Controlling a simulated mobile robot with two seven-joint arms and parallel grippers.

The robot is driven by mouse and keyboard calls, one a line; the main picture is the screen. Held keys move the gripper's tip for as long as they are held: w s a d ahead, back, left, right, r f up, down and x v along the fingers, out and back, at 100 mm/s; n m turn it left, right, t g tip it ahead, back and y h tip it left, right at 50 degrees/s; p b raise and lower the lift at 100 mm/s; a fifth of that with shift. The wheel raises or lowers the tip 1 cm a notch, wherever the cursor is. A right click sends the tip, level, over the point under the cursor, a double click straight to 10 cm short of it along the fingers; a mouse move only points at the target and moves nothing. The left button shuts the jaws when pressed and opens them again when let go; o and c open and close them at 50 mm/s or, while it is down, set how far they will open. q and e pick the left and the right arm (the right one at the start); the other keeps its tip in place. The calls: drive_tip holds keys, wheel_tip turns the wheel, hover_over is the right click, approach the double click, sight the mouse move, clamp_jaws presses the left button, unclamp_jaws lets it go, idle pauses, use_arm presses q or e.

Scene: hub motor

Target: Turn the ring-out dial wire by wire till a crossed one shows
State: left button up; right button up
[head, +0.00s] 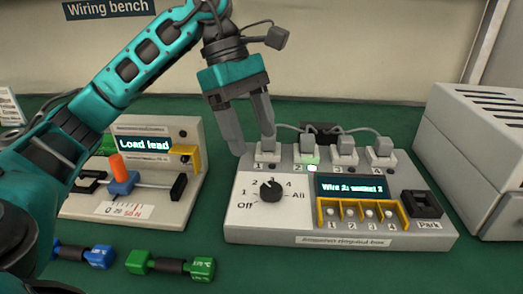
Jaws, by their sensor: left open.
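The ring-out box (340,241) stands on the green bench. Its black dial (270,190) sits on a white face marked Off, 1 to 4 and All. The pointer seems to aim up-left, near 2. The display (351,188) starts with "Wire 2"; the rest is too blurred to read surely. A green lamp (313,168) is lit at position 2; the other lamps look dark. Grey wire plugs, such as plug 3 (344,153), sit along the back. My left gripper (252,149) is open, pointing down above the box's back left corner, one finger overlapping plug 1. My right gripper is out of view.
A "Load lead" tester (143,145) with an orange lever (118,166) stands left, partly behind my left arm. Blue (85,254) and green (170,265) dumbbell-shaped pieces lie in front. A grey vented case (476,160) stands right. An empty-looking Park holder (424,207) is on the box.

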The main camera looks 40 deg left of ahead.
use_arm(q)
drive_tip(key=v, duration=0.4)
drive_tip(key=shift+p, duration=0.35)
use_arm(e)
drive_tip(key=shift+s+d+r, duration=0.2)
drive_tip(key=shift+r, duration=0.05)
use_arm(q)
drive_tip(key=shift+f, duration=0.1)
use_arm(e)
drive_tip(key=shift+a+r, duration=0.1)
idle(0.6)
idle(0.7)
